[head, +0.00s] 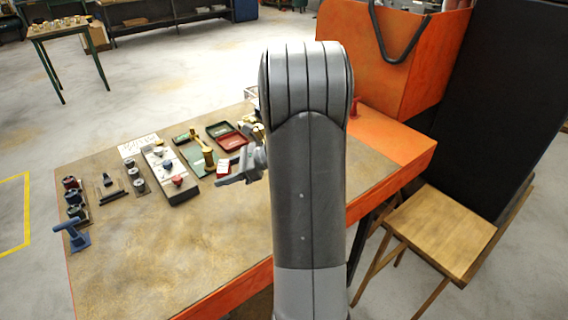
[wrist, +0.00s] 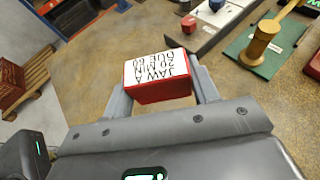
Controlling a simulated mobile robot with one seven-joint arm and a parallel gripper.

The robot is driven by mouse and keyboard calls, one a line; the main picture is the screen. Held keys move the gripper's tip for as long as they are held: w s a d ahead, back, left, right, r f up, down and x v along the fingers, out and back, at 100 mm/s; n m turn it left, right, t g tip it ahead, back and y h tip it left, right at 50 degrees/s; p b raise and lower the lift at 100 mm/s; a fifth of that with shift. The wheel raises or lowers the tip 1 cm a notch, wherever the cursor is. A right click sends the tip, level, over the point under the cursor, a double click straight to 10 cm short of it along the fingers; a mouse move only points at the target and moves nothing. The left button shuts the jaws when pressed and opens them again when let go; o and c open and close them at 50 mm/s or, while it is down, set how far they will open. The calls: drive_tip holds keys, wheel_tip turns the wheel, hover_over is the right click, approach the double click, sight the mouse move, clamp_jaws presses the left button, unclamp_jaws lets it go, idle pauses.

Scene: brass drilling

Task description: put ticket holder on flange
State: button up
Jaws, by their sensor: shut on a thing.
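The ticket holder (wrist: 165,92) is a red block with a white face lettered "JAW A 20 MIN". It is between the two fingers of my gripper (wrist: 162,86), which is shut on it. A brass part (wrist: 262,42) with a round body and a long bar stands on a green mat, right of the ticket holder in the wrist view. I cannot tell which brass part is the flange.
The workbench (head: 150,245) has a clear front area. Left of my gripper are a grey board (head: 165,170) with coloured knobs, several dark cylinders and a blue tool (head: 75,236). A red-lined open case (head: 228,137) lies behind. An orange cabinet (head: 400,60) stands at the back right.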

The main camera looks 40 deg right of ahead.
drive_tip(key=s+d+r+m+t+h, duration=0.1)
drive_tip(key=s+d+m+t+h, duration=0.2)
drive_tip(key=d, duration=0.7)
drive_tip(key=s+d+r+m+t+h, duration=0.15)
drive_tip(key=d+m+h, duration=0.25)
drive_tip(key=d, duration=0.6)
drive_tip(key=s+d+r+m+t+h, duration=0.15)
drive_tip(key=s+d+m+h, duration=0.25)
drive_tip(key=d, duration=0.5)
drive_tip(key=w+a+f, duration=0.1)
drive_tip(key=w+f, duration=0.1)
drive_tip(key=w, duration=0.1)
drive_tip(key=w+a+f, duration=0.2)
drive_tip(key=w+f, duration=0.1)
drive_tip(key=w, duration=0.1)
drive_tip(key=w+a+f, duration=0.1)
drive_tip(key=w+f, duration=0.1)
drive_tip(key=w, duration=0.1)
drive_tip(key=shift+w+a+f, duration=0.2)
drive_tip(key=shift+f, duration=0.05)
drive_tip(key=shift+w+f, duration=0.1)
drive_tip(key=shift+f, duration=1.95)
drive_tip(key=shift+f, duration=0.15)
drive_tip(key=o, duration=1)
